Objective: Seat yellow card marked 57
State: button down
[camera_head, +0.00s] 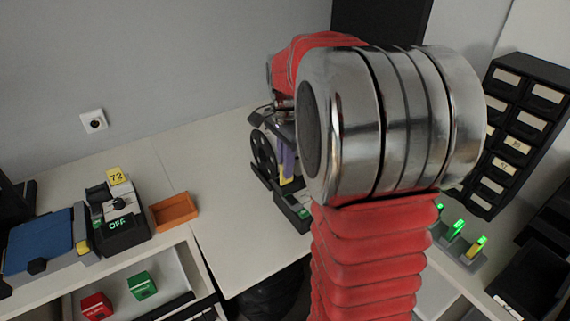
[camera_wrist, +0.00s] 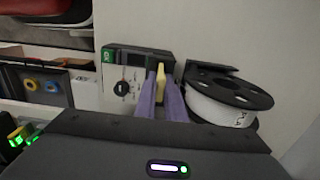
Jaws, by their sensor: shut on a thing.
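My gripper (camera_wrist: 161,76) has purple fingers shut on a narrow yellow piece, seemingly the yellow card (camera_wrist: 161,69); no number is readable on it. In the wrist view the card overlaps the right side of a grey and black device (camera_wrist: 137,76) with a dial and a green-lit display. I cannot tell whether the card touches the device or sits in it. In the head view my gripper (camera_head: 287,160) points down over this device (camera_head: 294,208), partly hidden by my arm. The yellow bit (camera_head: 285,181) shows at the fingertips.
A black-and-white spool (camera_wrist: 225,101) stands close right of the device. On the left are a similar device reading OFF (camera_head: 120,226) with a yellow 72 card (camera_head: 117,176), and an orange tray (camera_head: 174,212). Black drawers (camera_head: 520,125) and green-lit pieces (camera_head: 459,226) are right.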

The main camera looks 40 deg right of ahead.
jog(key=shift+f, duration=0.65)
jog(key=c, duration=1.8)
grip_release()
jog(key=shift+o, duration=0.2)
jog(key=shift+r, duration=0.15)
notch_tip(320, 180, up, 14)
jog(key=shift+f, duration=0.25)
